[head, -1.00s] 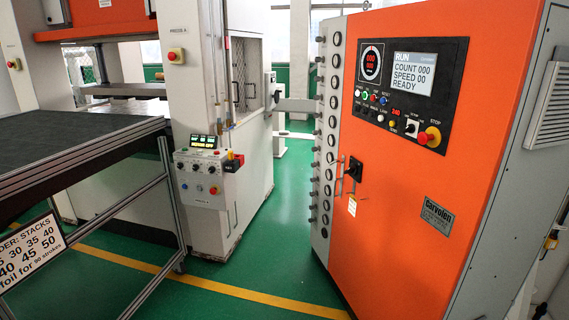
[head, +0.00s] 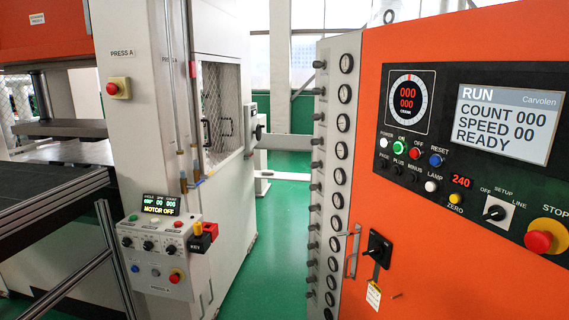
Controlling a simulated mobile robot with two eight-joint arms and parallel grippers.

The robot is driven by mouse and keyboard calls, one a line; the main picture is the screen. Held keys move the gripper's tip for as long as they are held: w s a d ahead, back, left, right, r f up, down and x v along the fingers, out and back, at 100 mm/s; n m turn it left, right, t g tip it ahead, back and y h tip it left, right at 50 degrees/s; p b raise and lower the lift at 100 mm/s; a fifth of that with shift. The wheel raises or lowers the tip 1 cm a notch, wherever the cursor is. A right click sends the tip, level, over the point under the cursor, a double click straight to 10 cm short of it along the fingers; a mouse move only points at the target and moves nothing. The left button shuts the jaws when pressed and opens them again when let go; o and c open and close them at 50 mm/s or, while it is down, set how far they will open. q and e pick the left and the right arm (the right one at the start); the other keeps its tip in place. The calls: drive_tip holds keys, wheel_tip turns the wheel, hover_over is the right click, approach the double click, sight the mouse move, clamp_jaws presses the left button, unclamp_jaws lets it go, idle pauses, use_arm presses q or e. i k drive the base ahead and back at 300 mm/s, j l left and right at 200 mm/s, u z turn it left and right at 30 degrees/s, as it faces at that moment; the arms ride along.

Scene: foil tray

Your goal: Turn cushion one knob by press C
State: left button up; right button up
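No press labelled C and no knob labelled cushion one can be read in the head view. The machine at left, press A (head: 133,163), carries a white control box (head: 155,281) with a small display reading MOTOR OFF, several small black knobs (head: 148,246) and coloured buttons. The knob labels are too small to read. An orange cabinet (head: 395,225) stands at right, with a black panel (head: 440,172), a screen (head: 508,122) reading RUN, COUNT 000, SPEED 00, READY, and a selector switch (head: 494,213). Neither of my grippers is in view.
A dark conveyor-like table (head: 45,190) with a metal frame stands at lower left. A column of round gauges (head: 338,175) lines the cabinet's left side. A gap of green floor (head: 275,245) lies between press A and the cabinet. A red stop button (head: 538,242) sticks out at right.

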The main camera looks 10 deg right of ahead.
sight(315, 116)
drive_tip(key=i+j+z, duration=0.1)
drive_tip(key=i+z, duration=0.25)
drive_tip(key=i+j+z, duration=0.15)
drive_tip(key=i+z, duration=0.2)
drive_tip(key=i+j+z, duration=0.35)
